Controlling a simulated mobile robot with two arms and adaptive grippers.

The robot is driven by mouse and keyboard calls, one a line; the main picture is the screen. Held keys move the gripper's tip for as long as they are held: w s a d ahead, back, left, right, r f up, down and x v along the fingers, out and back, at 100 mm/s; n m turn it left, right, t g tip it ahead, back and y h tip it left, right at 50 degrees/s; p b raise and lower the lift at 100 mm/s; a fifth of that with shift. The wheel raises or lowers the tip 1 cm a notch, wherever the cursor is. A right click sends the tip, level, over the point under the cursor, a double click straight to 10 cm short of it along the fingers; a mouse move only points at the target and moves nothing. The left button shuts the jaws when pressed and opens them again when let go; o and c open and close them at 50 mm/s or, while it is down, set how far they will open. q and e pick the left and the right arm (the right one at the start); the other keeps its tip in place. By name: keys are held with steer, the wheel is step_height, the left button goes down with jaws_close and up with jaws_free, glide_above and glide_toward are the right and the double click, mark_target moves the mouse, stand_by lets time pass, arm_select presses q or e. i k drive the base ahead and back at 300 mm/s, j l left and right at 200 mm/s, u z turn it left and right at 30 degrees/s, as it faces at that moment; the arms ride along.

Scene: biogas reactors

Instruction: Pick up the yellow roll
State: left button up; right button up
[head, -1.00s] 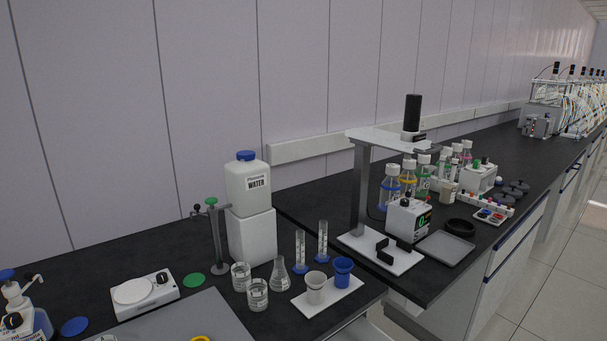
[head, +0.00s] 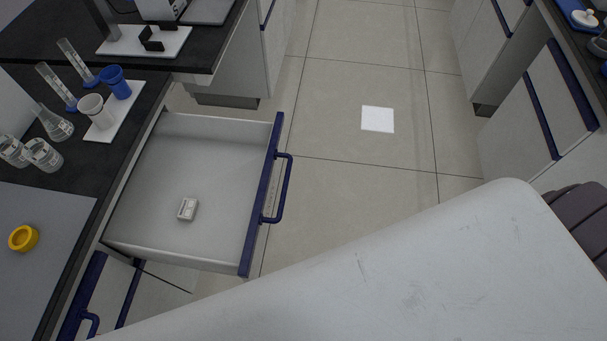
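The yellow roll (head: 23,238) is a small yellow ring. It lies flat on a grey mat (head: 40,215) on the dark lab bench at the left edge of the head view. Nothing touches it. Neither of my grippers shows in the head view.
An open, blue-fronted drawer (head: 215,150) juts out from the bench, with a small white box (head: 187,209) inside. Beakers (head: 42,155), a flask (head: 54,123) and a white tray (head: 119,111) with cups stand behind the mat.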

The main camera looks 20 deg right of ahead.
mark_target(23, 239)
steer(key=z, duration=0.25)
steer(key=u, duration=1.7)
